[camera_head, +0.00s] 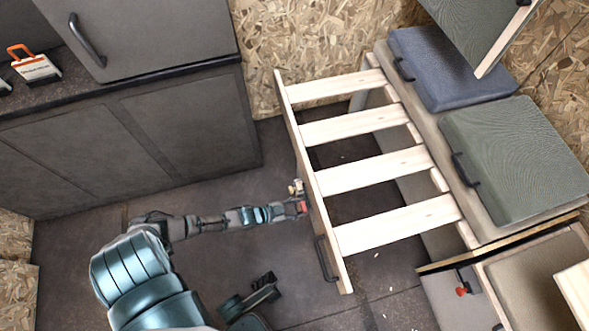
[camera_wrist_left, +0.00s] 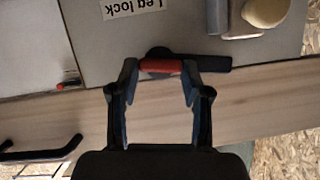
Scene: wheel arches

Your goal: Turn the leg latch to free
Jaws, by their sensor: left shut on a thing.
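The leg latch (camera_wrist_left: 208,62) is a dark bar with a red grip, below a white "Leg lock" label (camera_wrist_left: 137,8) in the left wrist view. The bar lies roughly level in that picture. My left gripper (camera_wrist_left: 160,72) is shut on the red grip, one finger at each end of it. In the head view my left gripper (camera_head: 300,206) is at the outer side of the slatted frame's front rail (camera_head: 312,190), and the latch is mostly hidden there. A dark part low in the head view seems to be my right gripper (camera_head: 264,288); its jaws are unclear.
The pale slatted frame (camera_head: 368,172) reaches out from the bench with the blue cushion (camera_head: 450,68) and green cushion (camera_head: 515,155). A black handle (camera_head: 325,258) is on its front rail. A grey cabinet (camera_head: 130,135) stands left. Open floor (camera_head: 225,270) lies between.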

